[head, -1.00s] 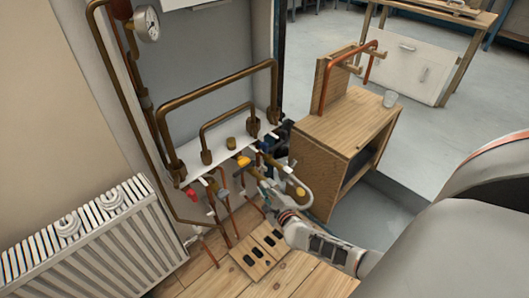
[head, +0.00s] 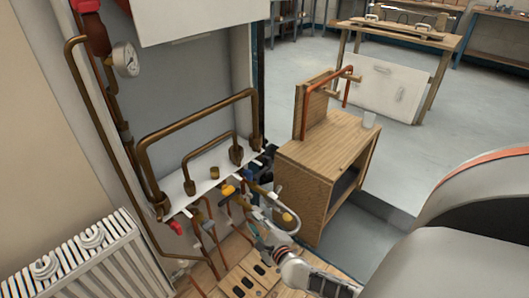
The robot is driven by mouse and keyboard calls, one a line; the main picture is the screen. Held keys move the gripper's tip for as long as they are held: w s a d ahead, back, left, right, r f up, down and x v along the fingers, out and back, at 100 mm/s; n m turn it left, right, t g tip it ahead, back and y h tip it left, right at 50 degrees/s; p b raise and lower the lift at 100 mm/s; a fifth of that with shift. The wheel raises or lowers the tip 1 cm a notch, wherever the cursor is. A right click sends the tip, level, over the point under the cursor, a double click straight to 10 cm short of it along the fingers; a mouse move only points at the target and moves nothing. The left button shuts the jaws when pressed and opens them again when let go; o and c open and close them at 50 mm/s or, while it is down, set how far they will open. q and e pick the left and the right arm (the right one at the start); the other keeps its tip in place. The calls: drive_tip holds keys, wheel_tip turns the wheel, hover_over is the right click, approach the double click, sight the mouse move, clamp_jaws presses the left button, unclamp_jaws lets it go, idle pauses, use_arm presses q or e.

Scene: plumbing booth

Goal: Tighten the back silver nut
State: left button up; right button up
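My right gripper (head: 249,199) reaches in from the lower right. It is at the cluster of pipes and valves under the right part of the white shelf (head: 205,176). Its fingers are small and mixed in with the pipes, so I cannot tell whether they are open or shut on something. A yellow part (head: 227,190) is just left of it, and a yellow-brass round part (head: 287,217) is to its right. I cannot make out the back silver nut among these fittings. My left gripper is not in view.
A copper pipe loop (head: 197,116) rises above the shelf, with a pressure gauge (head: 125,60) at upper left. A white radiator (head: 75,262) stands at lower left. A wooden cabinet (head: 330,150) stands close on the right. A slotted wooden board (head: 232,280) lies below.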

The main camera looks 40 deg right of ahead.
drive_tip(key=v, duration=0.7)
drive_tip(key=shift+s, duration=0.3)
drive_tip(key=shift+r, duration=0.15)
